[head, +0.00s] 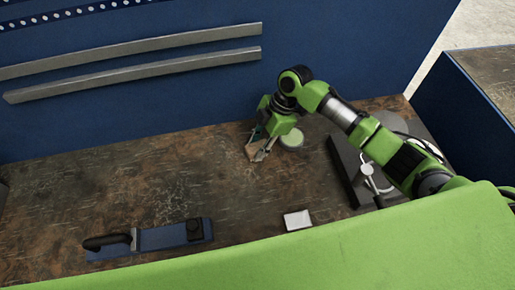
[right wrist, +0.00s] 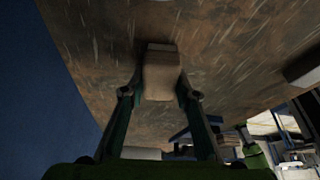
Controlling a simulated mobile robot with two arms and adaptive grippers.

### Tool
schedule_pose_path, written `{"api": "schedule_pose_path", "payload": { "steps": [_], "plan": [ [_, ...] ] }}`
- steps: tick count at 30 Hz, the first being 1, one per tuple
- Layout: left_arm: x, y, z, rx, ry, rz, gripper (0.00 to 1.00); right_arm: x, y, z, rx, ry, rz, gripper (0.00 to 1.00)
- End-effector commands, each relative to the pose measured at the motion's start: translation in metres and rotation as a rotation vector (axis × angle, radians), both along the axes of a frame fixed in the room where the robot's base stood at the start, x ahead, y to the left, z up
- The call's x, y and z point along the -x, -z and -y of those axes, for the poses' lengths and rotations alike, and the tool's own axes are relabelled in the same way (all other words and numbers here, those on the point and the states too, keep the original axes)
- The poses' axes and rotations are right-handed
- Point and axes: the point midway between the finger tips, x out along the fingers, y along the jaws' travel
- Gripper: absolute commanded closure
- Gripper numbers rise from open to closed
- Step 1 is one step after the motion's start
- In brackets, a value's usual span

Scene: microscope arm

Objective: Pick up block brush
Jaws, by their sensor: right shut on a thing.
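The block brush (head: 252,153) is a small tan block at the back middle of the worktable in the head view. My right gripper (head: 261,150) points down and is shut on it. In the right wrist view the brush (right wrist: 161,76) sits between the two fingertips of my right gripper (right wrist: 160,92), with the brown tabletop behind it. I cannot tell whether the brush still touches the table. My left gripper is not in view.
A pale green round thing (head: 292,139) stands just right of the gripper. A grey unit with a white fitting (head: 367,168) is further right. A white box (head: 297,220) and a blue tool with a black handle (head: 170,236) lie nearer. The table's left middle is clear.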

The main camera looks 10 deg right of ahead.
Motion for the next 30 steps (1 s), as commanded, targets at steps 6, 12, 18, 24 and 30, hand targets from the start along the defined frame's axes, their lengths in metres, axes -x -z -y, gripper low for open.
{"api": "schedule_pose_path", "payload": {
  "steps": [6,12,18,24,30],
  "plan": [
    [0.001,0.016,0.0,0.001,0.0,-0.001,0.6,0.006,-0.029,0.002,0.001,-0.001,0.003,0.93],
    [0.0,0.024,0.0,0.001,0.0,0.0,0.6,0.033,-0.062,0.01,0.001,-0.002,0.005,0.93],
    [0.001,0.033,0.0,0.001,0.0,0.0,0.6,0.067,-0.088,0.019,0.002,-0.001,0.002,0.93],
    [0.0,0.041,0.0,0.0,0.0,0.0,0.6,0.1,-0.104,0.027,0.002,0.0,0.003,0.93],
    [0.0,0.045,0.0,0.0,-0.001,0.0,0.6,0.124,-0.116,0.033,0.001,0.0,0.001,0.93]
  ]
}}
